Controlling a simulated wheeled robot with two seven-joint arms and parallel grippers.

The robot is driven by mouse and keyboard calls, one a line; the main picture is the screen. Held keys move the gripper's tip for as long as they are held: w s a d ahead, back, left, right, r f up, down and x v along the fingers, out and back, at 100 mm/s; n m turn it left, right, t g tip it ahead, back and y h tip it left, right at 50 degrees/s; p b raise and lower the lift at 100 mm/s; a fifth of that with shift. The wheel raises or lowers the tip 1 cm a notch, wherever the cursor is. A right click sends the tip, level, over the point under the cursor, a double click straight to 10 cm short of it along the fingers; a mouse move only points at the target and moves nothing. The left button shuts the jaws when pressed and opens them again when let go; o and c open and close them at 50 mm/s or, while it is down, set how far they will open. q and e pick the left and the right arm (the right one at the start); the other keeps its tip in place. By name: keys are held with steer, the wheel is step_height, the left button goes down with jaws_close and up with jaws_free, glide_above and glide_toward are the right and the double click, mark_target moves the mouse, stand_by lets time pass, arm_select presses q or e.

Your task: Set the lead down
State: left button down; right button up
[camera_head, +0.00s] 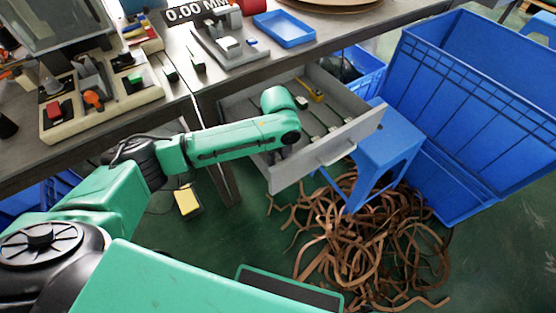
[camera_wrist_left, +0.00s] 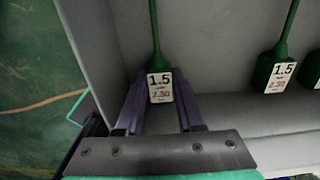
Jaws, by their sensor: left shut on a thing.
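My left gripper (camera_wrist_left: 157,74) is shut on this end, with one dark finger on each side. The lead is over the grey drawer (camera_wrist_left: 225,60); I cannot tell whether it touches the drawer floor. In the head view my left arm reaches into the open drawer (camera_head: 345,141), and its wrist hides the gripper and the held lead. My right gripper is not in view.
A yellow item (camera_head: 316,95) lies farther back. A blue stool (camera_head: 390,135), a big blue crate (camera_head: 480,85) and brown strips (camera_head: 350,245) are beside the drawer. The workbench (camera_head: 180,100) edge is close behind.

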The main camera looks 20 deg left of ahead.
arm_select(q)
steer(key=c, duration=0.5)
jaws_free()
steer(key=shift+c, duration=0.2)
steer(key=shift+r, duration=0.35)
step_height(320, 180, up, 12)
steer(key=p, duration=0.2)
steer(key=shift+f, duration=0.25)
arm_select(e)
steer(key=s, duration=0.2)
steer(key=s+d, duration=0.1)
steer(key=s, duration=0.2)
